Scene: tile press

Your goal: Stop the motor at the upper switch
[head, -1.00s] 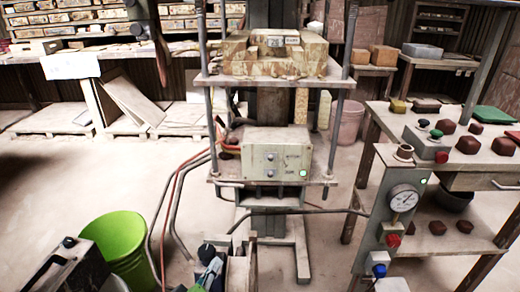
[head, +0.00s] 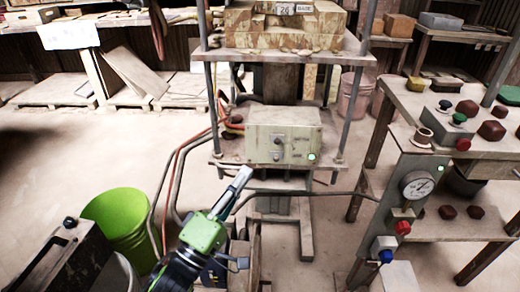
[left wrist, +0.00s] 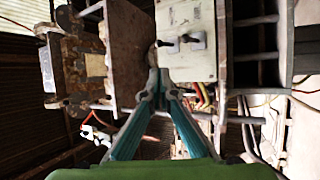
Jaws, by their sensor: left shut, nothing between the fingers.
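The pale control box (head: 300,146) sits on the press's lower shelf. Its front carries an upper switch (head: 278,139) and a lower switch (head: 277,156), with a lit green lamp (head: 312,156) at the lower right. My left gripper (head: 243,172) is shut and empty, its tips left of and below the switches, in front of the shelf. In the left wrist view the box (left wrist: 190,15) appears turned sideways, with two dark switch levers near the shut fingertips (left wrist: 160,74). I cannot tell whether the tips touch anything. My right gripper is not in view.
Red and dark hoses (head: 178,165) run left of the press. A green bucket (head: 115,220) stands at the left. A panel with a gauge (head: 417,186) and a table of tiles stand at the right. Press rods (head: 349,110) flank the box.

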